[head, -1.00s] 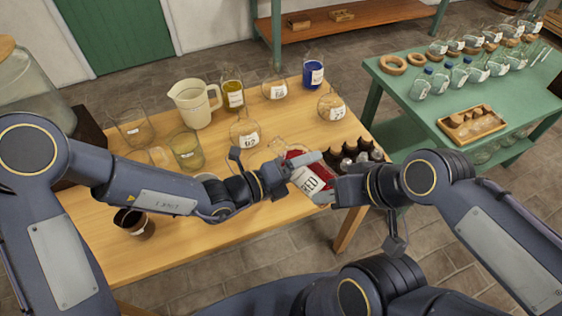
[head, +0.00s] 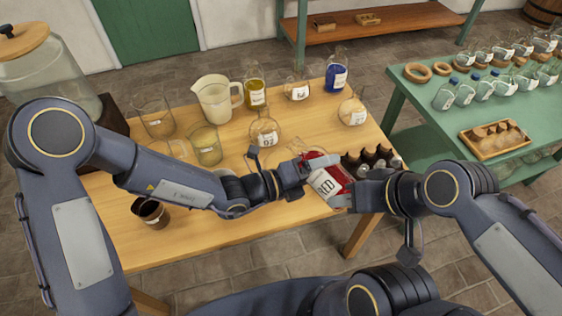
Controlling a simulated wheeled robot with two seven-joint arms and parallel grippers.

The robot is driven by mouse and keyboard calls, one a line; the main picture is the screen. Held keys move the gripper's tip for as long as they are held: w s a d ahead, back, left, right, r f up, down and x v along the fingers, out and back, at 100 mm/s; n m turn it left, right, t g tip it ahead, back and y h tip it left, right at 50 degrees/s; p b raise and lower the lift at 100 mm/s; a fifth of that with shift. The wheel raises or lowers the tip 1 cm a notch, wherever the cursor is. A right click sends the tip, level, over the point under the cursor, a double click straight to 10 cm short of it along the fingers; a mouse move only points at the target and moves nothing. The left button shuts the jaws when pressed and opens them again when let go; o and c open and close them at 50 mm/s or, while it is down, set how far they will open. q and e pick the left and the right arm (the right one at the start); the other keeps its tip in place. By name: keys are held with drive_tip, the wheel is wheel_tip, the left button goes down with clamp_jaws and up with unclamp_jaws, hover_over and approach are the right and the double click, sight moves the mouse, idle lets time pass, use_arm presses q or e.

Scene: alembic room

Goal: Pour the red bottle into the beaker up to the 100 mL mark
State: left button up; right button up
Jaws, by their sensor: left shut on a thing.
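The red bottle (head: 327,187), a clear flask of red liquid labelled RED, is tilted with its neck towards the upper left, near the table's front right edge. My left gripper (head: 308,168) is shut on it by its upper left side. My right gripper (head: 350,192) is at its lower right end, close to or touching it; its fingers are partly hidden, so I cannot tell if they are closed. A clear glass beaker (head: 154,119) stands at the table's left back, and a greenish glass one (head: 207,149) stands nearer. I cannot read marks on either.
On the wooden table (head: 195,248) stand a cream jug (head: 215,102), a yellow bottle (head: 255,92), a blue bottle (head: 336,75), clear flasks and a dark cup (head: 150,211). A dark rack (head: 370,160) is close behind my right gripper. A green table (head: 420,104) stands right.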

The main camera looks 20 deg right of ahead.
use_arm(q)
drive_tip(key=shift+r+n+h+p, duration=0.5)
drive_tip(key=shift+r+n+p, duration=0.6)
drive_tip(key=shift+p, duration=0.15)
idle(6.2)
